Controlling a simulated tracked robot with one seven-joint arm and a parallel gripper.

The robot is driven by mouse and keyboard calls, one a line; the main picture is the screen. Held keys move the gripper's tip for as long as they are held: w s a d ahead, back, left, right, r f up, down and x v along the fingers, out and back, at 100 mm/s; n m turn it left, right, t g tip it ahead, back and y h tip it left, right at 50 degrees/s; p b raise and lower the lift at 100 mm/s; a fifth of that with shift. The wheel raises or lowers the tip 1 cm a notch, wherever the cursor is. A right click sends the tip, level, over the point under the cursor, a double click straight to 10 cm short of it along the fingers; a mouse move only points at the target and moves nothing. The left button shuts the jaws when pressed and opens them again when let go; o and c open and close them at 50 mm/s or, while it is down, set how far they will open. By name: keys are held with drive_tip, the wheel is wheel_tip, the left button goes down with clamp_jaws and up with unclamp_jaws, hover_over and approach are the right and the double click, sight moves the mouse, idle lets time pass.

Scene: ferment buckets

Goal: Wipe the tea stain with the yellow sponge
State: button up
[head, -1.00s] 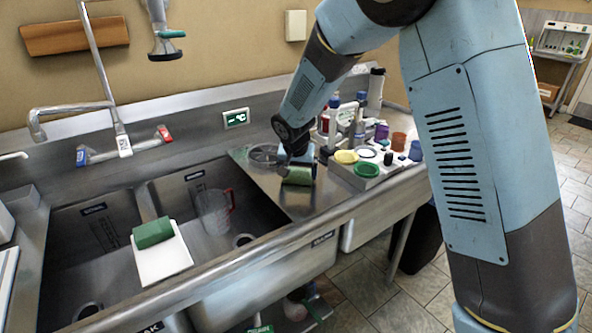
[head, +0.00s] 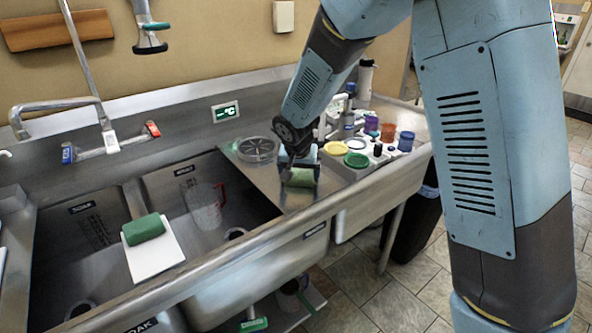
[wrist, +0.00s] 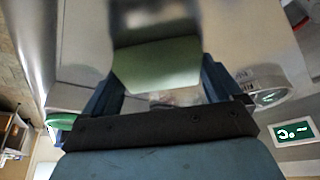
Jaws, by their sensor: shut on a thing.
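My gripper (head: 301,172) is low over the steel drainboard (head: 263,186) to the right of the sinks. It is shut on a sponge (head: 302,178), whose visible face looks green to yellow-green. In the wrist view the sponge (wrist: 157,66) shows as a blurred green face between the two fingers. I cannot tell whether its underside touches the steel. I cannot make out the tea stain in either view.
A clear jug (head: 205,208) stands in the right sink. Coloured tubs (head: 356,160) and bottles crowd the right.

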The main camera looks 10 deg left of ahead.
sight(276, 172)
drive_tip(key=shift+s+d+r, duration=0.1)
drive_tip(key=shift+s+d, duration=1.55)
drive_tip(key=shift+s, duration=0.1)
drive_tip(key=shift+s+a, duration=0.9)
drive_tip(key=shift+a, duration=0.05)
drive_tip(key=shift+w+a+f, duration=0.2)
drive_tip(key=shift+w+a, duration=2.5)
drive_tip(key=shift+w, duration=0.1)
drive_tip(key=shift+w+a+r, duration=0.15)
drive_tip(key=shift+w+a, duration=1.9)
drive_tip(key=shift+w, duration=0.15)
drive_tip(key=shift+s+d, duration=0.1)
drive_tip(key=shift+s, duration=0.05)
drive_tip(key=shift+s+d+f, duration=0.25)
drive_tip(key=shift+s+d, duration=0.45)
drive_tip(key=shift+s+d+f, duration=0.2)
drive_tip(key=shift+s+d, duration=0.45)
drive_tip(key=shift+s, duration=0.05)
drive_tip(key=shift+s+d+r, duration=0.25)
drive_tip(key=shift+s+d, duration=1.45)
drive_tip(key=shift+s, duration=0.05)
drive_tip(key=shift+s+d+r, duration=0.2)
drive_tip(key=shift+s+d, duration=1.5)
drive_tip(key=shift+s, duration=0.05)
